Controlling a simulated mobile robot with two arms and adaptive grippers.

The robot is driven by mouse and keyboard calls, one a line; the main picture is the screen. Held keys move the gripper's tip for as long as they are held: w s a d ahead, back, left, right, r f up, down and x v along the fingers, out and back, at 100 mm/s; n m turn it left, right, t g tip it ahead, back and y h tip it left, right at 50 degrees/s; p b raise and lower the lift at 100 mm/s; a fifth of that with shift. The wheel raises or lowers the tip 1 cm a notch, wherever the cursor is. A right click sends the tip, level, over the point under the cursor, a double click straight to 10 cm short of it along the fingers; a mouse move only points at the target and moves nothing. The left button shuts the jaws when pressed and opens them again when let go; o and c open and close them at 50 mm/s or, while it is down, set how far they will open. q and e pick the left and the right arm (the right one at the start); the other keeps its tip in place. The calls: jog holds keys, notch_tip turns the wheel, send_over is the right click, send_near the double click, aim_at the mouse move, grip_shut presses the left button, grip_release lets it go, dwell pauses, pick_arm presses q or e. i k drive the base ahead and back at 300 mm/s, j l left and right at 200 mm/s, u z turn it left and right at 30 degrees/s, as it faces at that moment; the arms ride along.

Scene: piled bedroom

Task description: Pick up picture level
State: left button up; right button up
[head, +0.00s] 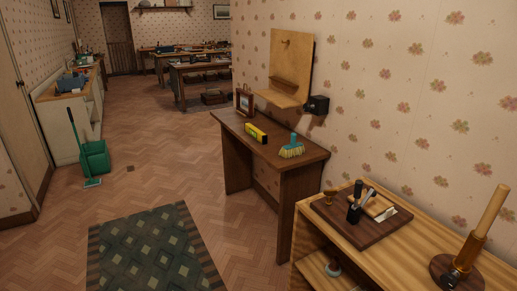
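A small yellow and black bar (255,133), which looks like the picture level, lies on the dark wooden table (229,121) against the right wall. A brush with a teal handle and yellow bristles (292,147) lies to its right on the same tabletop. A small framed picture (244,101) stands behind it, toward the table's far left end. The bar is in plain view, with nothing on top of it. Neither of my grippers shows in the head view.
A wooden wall shelf (292,68) and a black box (317,105) hang above the table. A lighter wooden shelf unit (409,257) with a dark tray stands at the front right. A green dustpan (95,157) is at left. The floor around the patterned rug (150,250) is clear.

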aim_at(260, 137)
jog(key=i+j, duration=0.15)
jog(key=i, duration=0.35)
jog(key=i+j+z, duration=0.1)
jog(key=i, duration=0.4)
